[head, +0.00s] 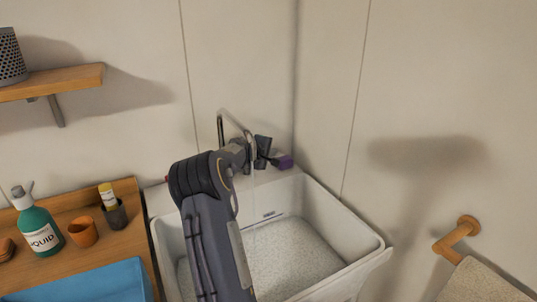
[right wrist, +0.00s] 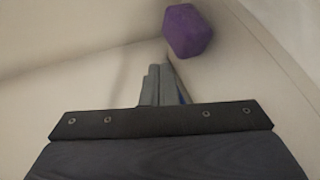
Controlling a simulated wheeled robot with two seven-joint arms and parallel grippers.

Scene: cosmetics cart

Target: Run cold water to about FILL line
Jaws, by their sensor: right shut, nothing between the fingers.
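The white sink (head: 345,218) stands in the corner, with a speckled grey surface inside it. A small dark mark (head: 268,215) is on its back inner wall; I cannot read it. The curved metal spout (head: 221,128) rises behind my right arm, and a faint pale streak, seemingly water, runs down below it. The purple knob (head: 284,161) is on the sink's back ledge and also shows in the right wrist view (right wrist: 187,31). My right gripper (head: 264,150) is shut and empty, just beside the purple knob; contact cannot be told. My left gripper is out of view.
A wooden counter at left holds a green soap bottle (head: 40,228), an orange cup (head: 83,232), a dark cup (head: 115,215) and a blue tray (head: 95,283). A wooden shelf (head: 55,82) is above. A towel (head: 480,282) hangs at right. My right arm hides part of the sink.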

